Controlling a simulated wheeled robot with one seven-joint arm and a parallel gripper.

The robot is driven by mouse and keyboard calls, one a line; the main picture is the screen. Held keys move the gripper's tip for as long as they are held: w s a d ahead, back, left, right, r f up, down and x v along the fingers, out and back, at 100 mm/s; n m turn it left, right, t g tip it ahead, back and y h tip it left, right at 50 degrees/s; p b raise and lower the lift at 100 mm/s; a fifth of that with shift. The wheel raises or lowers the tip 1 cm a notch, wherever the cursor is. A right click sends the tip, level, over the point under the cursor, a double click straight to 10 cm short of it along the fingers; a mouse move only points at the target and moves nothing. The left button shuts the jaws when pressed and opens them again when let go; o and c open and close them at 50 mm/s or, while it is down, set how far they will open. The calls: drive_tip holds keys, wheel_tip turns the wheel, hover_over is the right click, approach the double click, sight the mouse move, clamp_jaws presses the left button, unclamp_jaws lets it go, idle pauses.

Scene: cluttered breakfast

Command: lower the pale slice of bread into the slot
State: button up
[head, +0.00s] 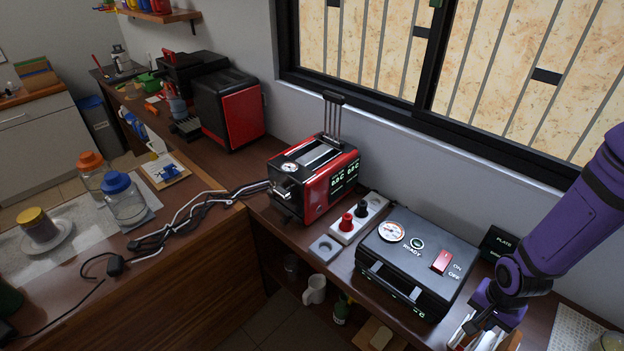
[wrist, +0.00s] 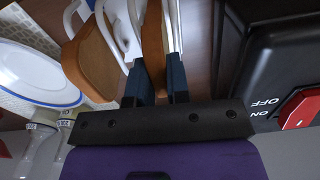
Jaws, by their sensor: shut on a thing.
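My gripper (head: 480,326) is at the lower right in the head view, low over the counter beside the black box. In the wrist view, its two dark blue fingers (wrist: 157,85) are shut on a slice of bread (wrist: 153,42), seen nearly edge-on. This slice is among the white wires of a rack (wrist: 122,22); I cannot tell whether it touches them. A second tan-brown slice (wrist: 92,58) leans in the rack to the left. The red toaster (head: 318,180) stands at the centre of the head view, far left of my gripper, with its slots (head: 318,155) facing up.
The black box (head: 415,262) with a red switch stands between my gripper and the toaster. A socket strip (head: 358,217) with two plugs lies beside the toaster. A white-blue plate (wrist: 38,72) is left in the wrist view. The window wall bounds the back.

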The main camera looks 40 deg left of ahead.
drive_tip(key=shift+o, duration=0.8)
drive_tip(key=shift+c, duration=1)
wheel_tip(320, 180, up, 11)
